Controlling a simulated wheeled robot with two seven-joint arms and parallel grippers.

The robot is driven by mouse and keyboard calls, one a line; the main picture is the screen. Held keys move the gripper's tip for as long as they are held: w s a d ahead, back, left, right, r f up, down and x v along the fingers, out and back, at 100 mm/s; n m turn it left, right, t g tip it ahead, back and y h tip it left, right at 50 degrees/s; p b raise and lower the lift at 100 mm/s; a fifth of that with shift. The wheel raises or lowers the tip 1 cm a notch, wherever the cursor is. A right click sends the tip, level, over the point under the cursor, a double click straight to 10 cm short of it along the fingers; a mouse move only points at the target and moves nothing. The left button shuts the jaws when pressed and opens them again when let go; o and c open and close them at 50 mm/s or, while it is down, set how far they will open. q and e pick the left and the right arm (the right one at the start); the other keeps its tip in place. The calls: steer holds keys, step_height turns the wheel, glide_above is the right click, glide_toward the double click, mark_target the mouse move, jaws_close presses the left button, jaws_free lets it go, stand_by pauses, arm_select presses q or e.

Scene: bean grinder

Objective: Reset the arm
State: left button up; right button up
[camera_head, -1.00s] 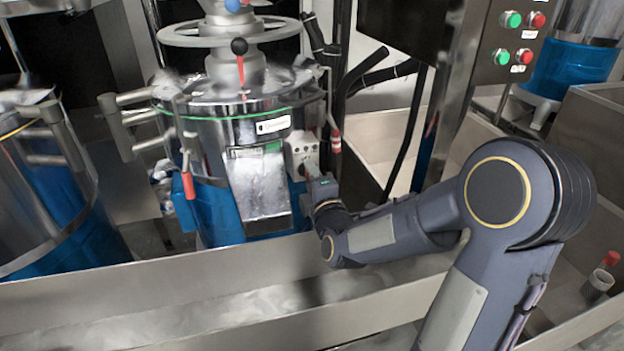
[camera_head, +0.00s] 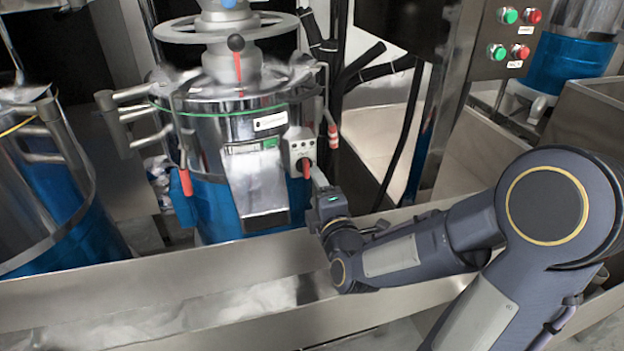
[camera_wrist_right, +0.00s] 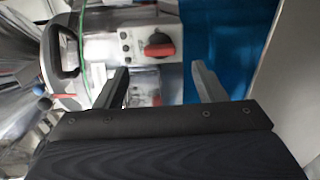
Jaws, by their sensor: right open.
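My right gripper (camera_head: 316,180) is in front of the grinder's small grey control box (camera_head: 300,148), just below and right of its red knob (camera_head: 306,168). In the right wrist view, the two fingers (camera_wrist_right: 160,85) stand apart with nothing between them. The red knob (camera_wrist_right: 158,45) shows beyond the fingertips, clear of them. My right arm (camera_head: 400,252) reaches in from the lower right over the metal trough. The grinder (camera_head: 222,110) is a steel drum with a blue lower body. My left gripper is not in view.
A long metal trough wall (camera_head: 170,285) runs across the front, below my right arm. A second steel and blue drum (camera_head: 45,190) stands at the left. A panel with green and red buttons (camera_head: 512,35) is at the upper right. Black cables (camera_head: 375,70) hang behind the grinder.

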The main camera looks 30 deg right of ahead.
steer(key=shift+v, duration=0.9)
